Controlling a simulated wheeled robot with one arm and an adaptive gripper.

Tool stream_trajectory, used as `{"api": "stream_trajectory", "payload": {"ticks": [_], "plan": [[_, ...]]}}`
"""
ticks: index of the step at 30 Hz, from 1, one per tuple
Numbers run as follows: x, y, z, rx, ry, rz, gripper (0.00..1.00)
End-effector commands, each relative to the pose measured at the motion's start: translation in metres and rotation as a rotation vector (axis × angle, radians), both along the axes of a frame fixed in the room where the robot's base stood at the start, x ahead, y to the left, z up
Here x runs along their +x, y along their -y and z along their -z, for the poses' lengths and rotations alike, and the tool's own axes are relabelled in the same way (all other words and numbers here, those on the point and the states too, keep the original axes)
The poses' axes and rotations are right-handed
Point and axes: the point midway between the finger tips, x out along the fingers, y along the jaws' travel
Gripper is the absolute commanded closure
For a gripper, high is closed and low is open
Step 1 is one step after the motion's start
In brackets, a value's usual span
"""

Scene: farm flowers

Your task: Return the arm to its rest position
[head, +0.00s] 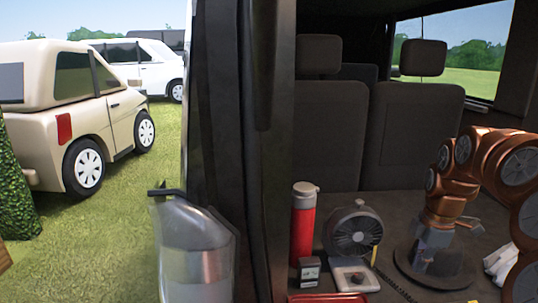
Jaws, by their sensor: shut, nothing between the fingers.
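My arm (500,155), copper with grey joint caps, comes in from the right side of the head view. It bends over the vehicle's cargo floor and points down. My gripper (424,258) is small and grey-blue at its end, shut with no object visible in it. It is low over or in front of a dark round object (405,275); I cannot tell whether they touch. The fingertips are small and hard to make out.
A red flask (303,225), a grey fan (352,235), a small dark box (310,271) and a red tray (328,298) stand left of my gripper. White cloth (502,262) lies right. Seats (330,130) stand behind. A dark door pillar (268,150) and clear container (195,250) are left.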

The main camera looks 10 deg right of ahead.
Motion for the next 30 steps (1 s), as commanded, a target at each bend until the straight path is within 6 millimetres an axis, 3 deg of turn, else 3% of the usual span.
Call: {"api": "stream_trajectory", "payload": {"ticks": [6,15,22,30], "plan": [[-0.015,-0.081,-0.001,0.021,-0.045,0.143,1.00],[-0.063,-0.171,0.011,0.016,-0.121,0.414,1.00],[-0.117,-0.220,0.028,-0.016,-0.185,0.664,1.00],[-0.181,-0.252,0.050,-0.075,-0.237,0.978,1.00]]}}
